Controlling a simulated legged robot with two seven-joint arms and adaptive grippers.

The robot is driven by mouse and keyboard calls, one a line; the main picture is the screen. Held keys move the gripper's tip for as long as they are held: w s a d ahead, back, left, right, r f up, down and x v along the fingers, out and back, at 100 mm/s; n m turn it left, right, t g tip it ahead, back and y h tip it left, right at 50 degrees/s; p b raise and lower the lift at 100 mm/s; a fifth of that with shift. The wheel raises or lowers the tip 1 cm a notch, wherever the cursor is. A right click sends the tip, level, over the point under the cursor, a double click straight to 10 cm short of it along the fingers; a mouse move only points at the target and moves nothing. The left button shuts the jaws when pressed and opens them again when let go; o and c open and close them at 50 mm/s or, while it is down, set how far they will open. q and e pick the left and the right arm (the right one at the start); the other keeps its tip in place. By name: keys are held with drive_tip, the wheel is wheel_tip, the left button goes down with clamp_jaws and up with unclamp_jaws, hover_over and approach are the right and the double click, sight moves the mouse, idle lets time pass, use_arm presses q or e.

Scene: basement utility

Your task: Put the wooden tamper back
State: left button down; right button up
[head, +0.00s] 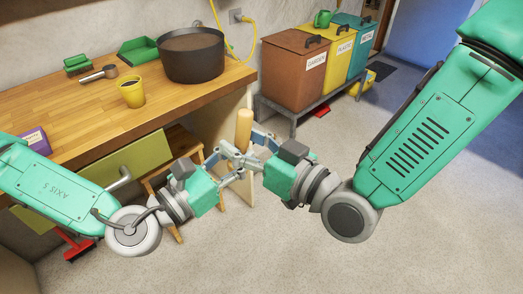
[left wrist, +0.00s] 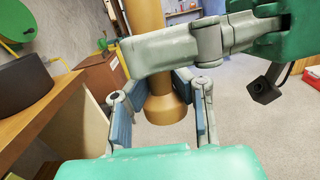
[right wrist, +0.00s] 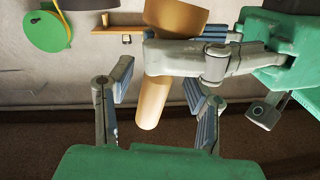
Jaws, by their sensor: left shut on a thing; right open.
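The wooden tamper (head: 243,130) stands roughly upright in the air between my two grippers, in front of the workbench. It also shows in the left wrist view (left wrist: 165,108) and the right wrist view (right wrist: 152,102). My left gripper (head: 232,156) is shut on the tamper. My right gripper (head: 254,150) is open, with its fingers close around the tamper from the right. The fingers of both grippers overlap here, and the tamper's lower part is hidden behind them in the head view.
The wooden workbench (head: 95,120) holds a dark round pot (head: 191,62), a yellow cup (head: 132,94), a metal scoop (head: 98,75) and a green dustpan (head: 138,50). A wooden stool (head: 172,150) stands below. Labelled bins (head: 295,75) stand at the back. Floor at right is clear.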

drive_tip(key=shift+w+a, duration=0.25)
drive_tip(key=shift+a, duration=0.15)
use_arm(q)
drive_tip(key=shift+d, duration=0.1)
use_arm(e)
clamp_jaws()
use_arm(q)
drive_tip(key=c, duration=1.4)
unclamp_jaws()
